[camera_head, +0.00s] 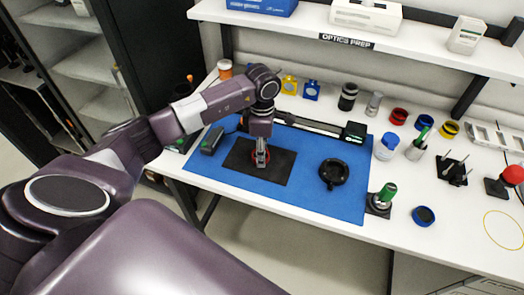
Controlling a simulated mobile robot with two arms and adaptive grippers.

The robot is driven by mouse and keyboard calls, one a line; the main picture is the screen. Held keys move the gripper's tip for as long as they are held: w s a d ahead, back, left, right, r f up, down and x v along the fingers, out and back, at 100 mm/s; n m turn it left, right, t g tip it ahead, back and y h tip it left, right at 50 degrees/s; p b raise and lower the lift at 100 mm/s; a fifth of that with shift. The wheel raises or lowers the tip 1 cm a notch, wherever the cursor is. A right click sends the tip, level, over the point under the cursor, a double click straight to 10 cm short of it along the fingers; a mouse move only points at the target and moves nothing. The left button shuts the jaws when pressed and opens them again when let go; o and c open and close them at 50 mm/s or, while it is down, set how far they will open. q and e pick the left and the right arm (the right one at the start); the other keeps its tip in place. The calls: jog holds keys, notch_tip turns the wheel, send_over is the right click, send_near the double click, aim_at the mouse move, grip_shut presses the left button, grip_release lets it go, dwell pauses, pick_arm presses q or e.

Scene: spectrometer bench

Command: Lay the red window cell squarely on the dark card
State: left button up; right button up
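The dark card (279,172) lies on the blue mat, left of the mat's middle. The red window cell (254,158) is at the middle of the card and shows as bits of red around my gripper's tips. My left gripper (261,158) points down over the card at the cell. Its fingers hide most of the cell. I cannot tell whether they grip it, or whether the cell touches the card. My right gripper is out of view.
The blue mat (318,205) has a black round mount (333,172) right of the card. A dark box (211,141) sits left of the card, and a black rail (310,126) runs behind. A green-topped tool (386,194) stands at the mat's right edge.

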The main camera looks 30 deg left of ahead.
pick_arm(q)
jog(key=shift+f, duration=0.2)
jog(key=o, duration=1.2)
jog(key=shift+c, duration=0.2)
jog(key=shift+r, duration=0.15)
jog(key=shift+r, duration=0.2)
notch_tip(320, 180, up, 12)
jog(key=b, duration=0.4)
jog(key=shift+f, duration=0.15)
